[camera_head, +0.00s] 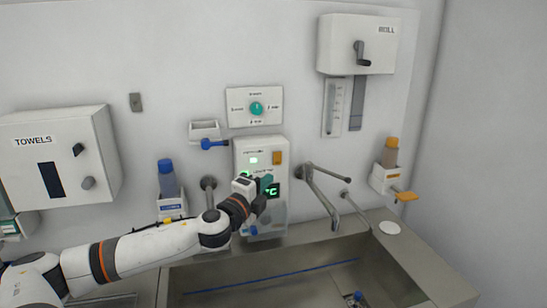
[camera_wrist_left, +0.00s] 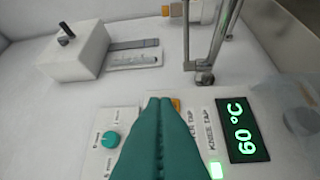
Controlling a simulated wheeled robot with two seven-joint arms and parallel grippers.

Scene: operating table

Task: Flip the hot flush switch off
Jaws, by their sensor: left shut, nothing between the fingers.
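The white control panel (camera_head: 245,160) on the wall has green lights, an orange switch (camera_head: 278,157) and a green display (camera_head: 271,191). Most of its labels are too small to read, so I cannot tell which switch is labelled hot flush. My left gripper (camera_head: 266,181) is shut and empty, with teal fingers in front of the panel. In the left wrist view the fingertips (camera_wrist_left: 163,101) overlap the orange switch (camera_wrist_left: 176,105), partly hiding it; I cannot tell whether they touch it. The display (camera_wrist_left: 243,130) reads 60 °C there, beside KNEE TAP lettering. My right gripper is not in view.
A dial plate (camera_head: 239,107) with a teal knob is above the panel. A metal faucet (camera_head: 322,192) stands to its right over the steel sink (camera_head: 400,250). A blue-capped bottle (camera_head: 168,183) and towel box (camera_head: 60,160) are to the left. A white crank box (camera_head: 378,42) hangs upper right.

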